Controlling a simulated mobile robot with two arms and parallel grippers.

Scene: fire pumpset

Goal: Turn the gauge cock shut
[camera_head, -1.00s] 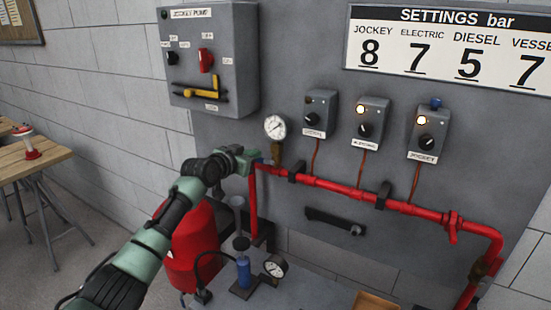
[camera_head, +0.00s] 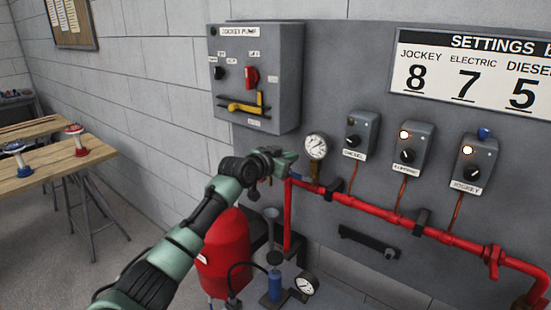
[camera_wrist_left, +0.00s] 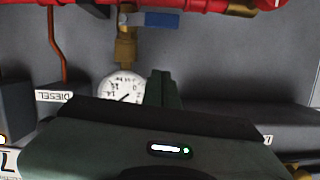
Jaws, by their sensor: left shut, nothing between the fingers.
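The gauge cock is a brass fitting (camera_head: 317,184) under a round white gauge (camera_head: 316,147), by the left end of the red pipe. Its blue lever (camera_head: 301,178) shows just below my left gripper (camera_head: 292,158), pointing left from the fitting. In the left wrist view the scene is upside down: the blue lever (camera_wrist_left: 160,19) lies level along the red pipe, beside the brass body (camera_wrist_left: 125,48), with the gauge (camera_wrist_left: 122,88) partly hidden. My left gripper (camera_wrist_left: 163,88) is shut and empty, close to the gauge and lever. Contact cannot be told. My right gripper is not in view.
The red pipe (camera_head: 375,208) runs right along the grey panel below three switch boxes. The jockey pump box (camera_head: 255,75) hangs above my left arm. A red tank (camera_head: 224,255) and a small gauge (camera_head: 306,284) stand below. A wooden table (camera_head: 50,160) is at left.

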